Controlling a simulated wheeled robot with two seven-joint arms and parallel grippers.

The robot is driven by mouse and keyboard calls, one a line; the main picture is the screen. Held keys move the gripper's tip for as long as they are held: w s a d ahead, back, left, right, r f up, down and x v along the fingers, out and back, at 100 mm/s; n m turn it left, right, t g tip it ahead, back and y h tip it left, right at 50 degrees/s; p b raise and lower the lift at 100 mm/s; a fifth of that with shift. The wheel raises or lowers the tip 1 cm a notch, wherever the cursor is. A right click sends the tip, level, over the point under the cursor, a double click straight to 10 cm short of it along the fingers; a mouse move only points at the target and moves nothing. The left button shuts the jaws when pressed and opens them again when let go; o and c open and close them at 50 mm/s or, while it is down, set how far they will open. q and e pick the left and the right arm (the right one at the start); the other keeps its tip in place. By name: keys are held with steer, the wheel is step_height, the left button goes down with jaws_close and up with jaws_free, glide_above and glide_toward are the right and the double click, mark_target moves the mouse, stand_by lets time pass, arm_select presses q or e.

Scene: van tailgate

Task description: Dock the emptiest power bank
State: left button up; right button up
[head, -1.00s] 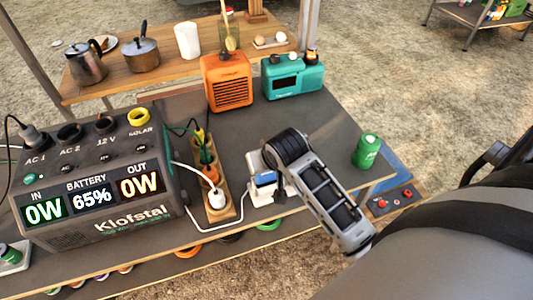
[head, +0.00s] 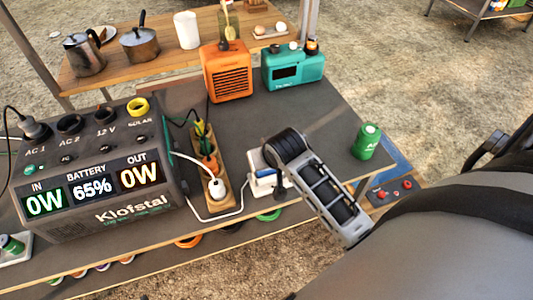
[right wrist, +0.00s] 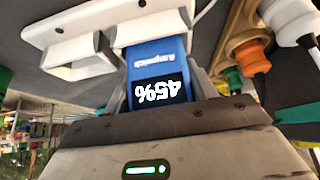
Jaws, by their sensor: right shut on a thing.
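A blue power bank (right wrist: 158,75) reads 45%, upside down in the right wrist view. My right gripper (right wrist: 160,98) is shut on it. Its far end is at a slot of the white dock (right wrist: 40,30); I cannot tell how deep it sits. Another white slot (right wrist: 75,58) beside it looks empty. In the head view the blue power bank (head: 267,179) shows as a small patch at the white dock (head: 256,160), partly hidden by my right gripper (head: 275,177). My left gripper is not in view.
A power station (head: 100,170) showing 65% stands left. A wooden-framed socket strip (head: 225,192) with plugs and a white cable lies next to the dock. A green can (head: 366,141) stands near the right edge. An orange box (head: 227,75) and teal radio (head: 293,68) stand behind.

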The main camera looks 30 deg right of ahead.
steer(key=o, duration=1.2)
steer(key=v, duration=1.6)
steer(key=s+a+f+n+t+y, duration=0.1)
steer(key=a+f, duration=0.3)
steer(key=f, duration=0.5)
steer(key=s+a+f+n+t+y, duration=0.2)
steer(key=s+a+f+n+y, duration=0.1)
steer(key=f, duration=0.6)
steer(key=shift+s+a+f+n+t, duration=0.35)
steer(key=shift+s+a+n, duration=0.3)
steer(key=shift+a, duration=0.15)
